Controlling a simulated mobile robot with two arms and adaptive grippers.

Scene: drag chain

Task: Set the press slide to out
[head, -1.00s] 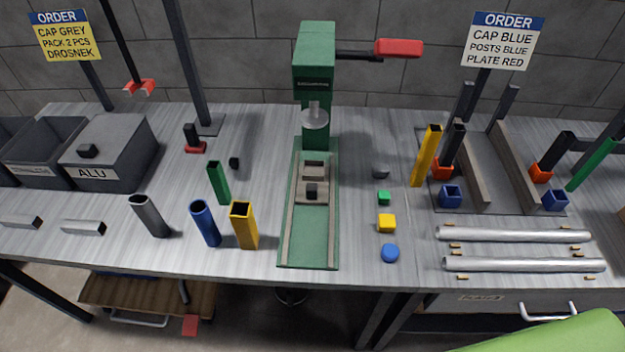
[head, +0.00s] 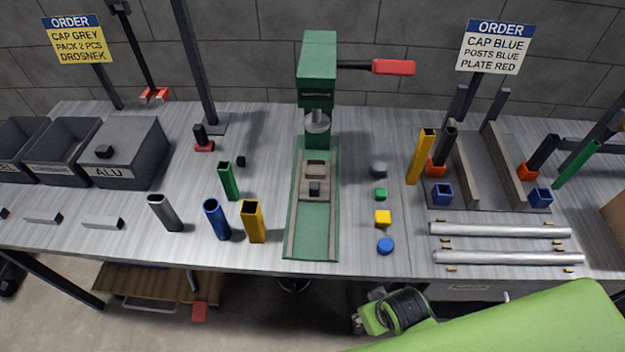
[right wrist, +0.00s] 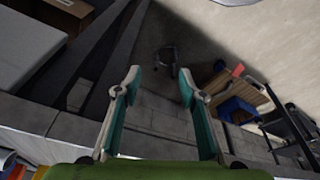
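The green press (head: 318,75) stands at the back middle of the table, with a red-tipped lever (head: 393,67) pointing right. Its slide (head: 317,178), a light block with a small dark knob (head: 315,188), sits in the green track (head: 312,232), toward the far end just in front of the ram. The front part of the track is bare. In the right wrist view my right gripper (right wrist: 163,85) is open and empty, with fingers wide apart. In the head view my right arm shows at bottom right, below the table edge. My left gripper is in neither view.
Grey, blue, yellow and green tubes (head: 254,222) stand left of the track. Small caps (head: 383,218) lie right of it. Two long silver bars (head: 500,230) lie at front right. Dark bins (head: 62,150) stand at far left.

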